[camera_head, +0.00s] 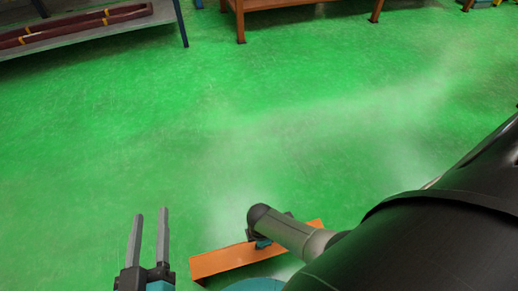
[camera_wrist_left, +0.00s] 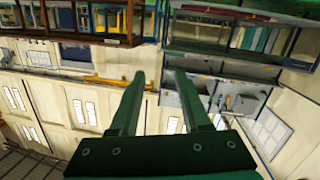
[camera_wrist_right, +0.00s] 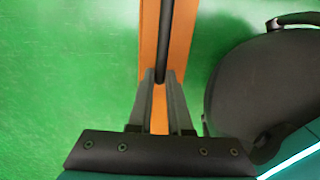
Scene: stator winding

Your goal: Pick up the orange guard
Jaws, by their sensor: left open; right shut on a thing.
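The orange guard (camera_head: 222,262) is a long flat orange piece at the bottom centre of the head view, with my right arm crossing over its middle. In the right wrist view the guard (camera_wrist_right: 149,35) runs up from between the fingers, with a dark bar along it. My right gripper (camera_wrist_right: 160,78) is shut on the guard; in the head view it is mostly hidden by the arm. My left gripper (camera_head: 151,215) is open and empty, fingers pointing up, left of the guard. In the left wrist view its fingers (camera_wrist_left: 159,76) are apart with nothing between them.
Green floor (camera_head: 180,130) lies clear ahead. A grey table (camera_head: 100,30) with dark red bars stands at the far left. An orange-brown bench (camera_head: 290,3) stands at the back. The left wrist view shows distant shelves and a wall with windows.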

